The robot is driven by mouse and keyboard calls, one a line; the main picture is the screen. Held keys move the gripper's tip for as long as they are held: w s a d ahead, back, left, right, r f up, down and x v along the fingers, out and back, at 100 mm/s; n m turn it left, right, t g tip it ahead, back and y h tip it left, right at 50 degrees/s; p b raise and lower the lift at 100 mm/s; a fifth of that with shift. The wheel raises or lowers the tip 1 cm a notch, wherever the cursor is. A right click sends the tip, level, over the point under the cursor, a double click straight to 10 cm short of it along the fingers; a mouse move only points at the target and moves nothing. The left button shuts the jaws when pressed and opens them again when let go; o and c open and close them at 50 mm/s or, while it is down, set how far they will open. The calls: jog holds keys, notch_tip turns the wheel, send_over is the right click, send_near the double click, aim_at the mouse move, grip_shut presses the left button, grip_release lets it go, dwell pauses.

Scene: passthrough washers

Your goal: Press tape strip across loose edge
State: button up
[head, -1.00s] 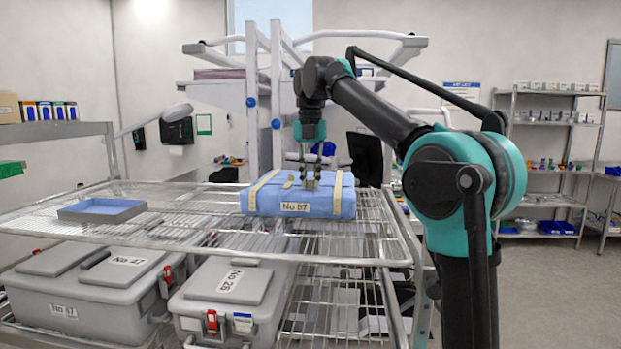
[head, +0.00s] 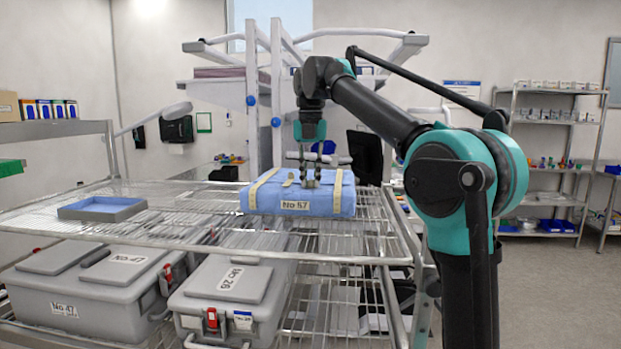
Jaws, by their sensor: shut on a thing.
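A blue wrapped package (head: 322,203) labelled "No 57" lies on the wire shelf. Pale tape bands cross it near its left end (head: 256,190) and right end (head: 337,193). A small tan tab (head: 289,180) shows on its top, just left of my gripper. My gripper (head: 311,184) points straight down at the middle of the package top, with its fingertips at or just above the surface. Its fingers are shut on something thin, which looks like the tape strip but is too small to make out. The loose edge cannot be told apart from the wrap.
A shallow grey tray (head: 102,209) with a blue inside sits on the left of the wire shelf (head: 190,232). Grey lidded cases (head: 85,290) stand on the level below. The shelf between tray and package is clear. A stocked rack (head: 553,150) stands far right.

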jog(key=o, duration=0.8)
jog(key=shift+c, duration=0.2)
